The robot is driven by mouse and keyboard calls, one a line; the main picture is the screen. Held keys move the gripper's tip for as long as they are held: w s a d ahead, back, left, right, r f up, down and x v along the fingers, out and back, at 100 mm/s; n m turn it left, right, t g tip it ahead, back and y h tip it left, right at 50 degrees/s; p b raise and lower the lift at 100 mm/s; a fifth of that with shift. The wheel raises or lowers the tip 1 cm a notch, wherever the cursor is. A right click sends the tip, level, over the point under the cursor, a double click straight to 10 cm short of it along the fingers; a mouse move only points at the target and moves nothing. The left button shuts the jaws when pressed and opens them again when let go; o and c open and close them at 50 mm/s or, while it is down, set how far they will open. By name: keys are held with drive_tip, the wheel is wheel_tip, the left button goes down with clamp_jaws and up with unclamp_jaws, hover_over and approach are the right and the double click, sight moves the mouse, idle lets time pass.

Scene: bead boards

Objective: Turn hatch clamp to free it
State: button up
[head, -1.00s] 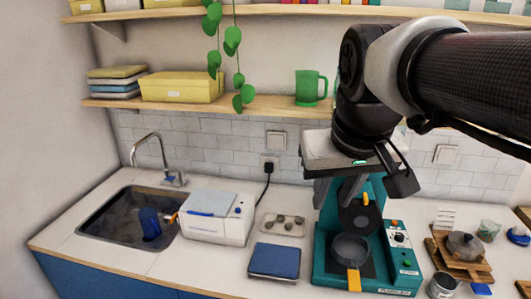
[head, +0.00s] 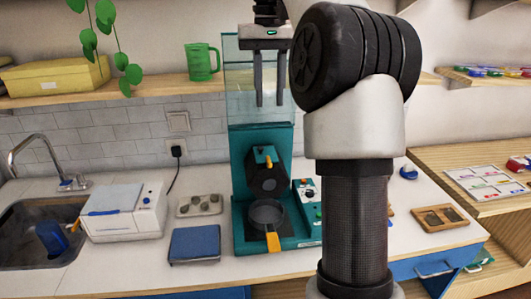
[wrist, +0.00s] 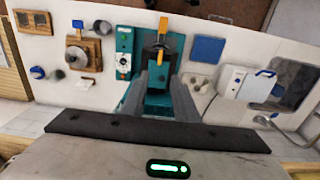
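A teal machine (head: 240,190) stands on the counter, with a clear panel (head: 245,100) rising at its back. A small orange clamp lever (head: 265,152) sits on its dark hatch (head: 264,178), upright above a round pan (head: 266,214) with an orange handle (head: 273,242). My gripper (head: 269,104) is open and empty, fingers pointing down, above the clamp in the head view and apart from it.
A control box (head: 308,205) with knobs adjoins the machine's right side, partly hidden by my arm. A blue pad (head: 195,243), a tray of small parts (head: 200,206) and a white appliance (head: 125,212) are to the left. A shelf (head: 160,85) with a green mug (head: 202,62) is behind.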

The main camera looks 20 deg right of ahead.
sight(269, 159)
wheel_tip(269, 159, down, 16)
drive_tip(key=b, duration=0.4)
drive_tip(key=shift+r, duration=0.1)
clamp_jaws()
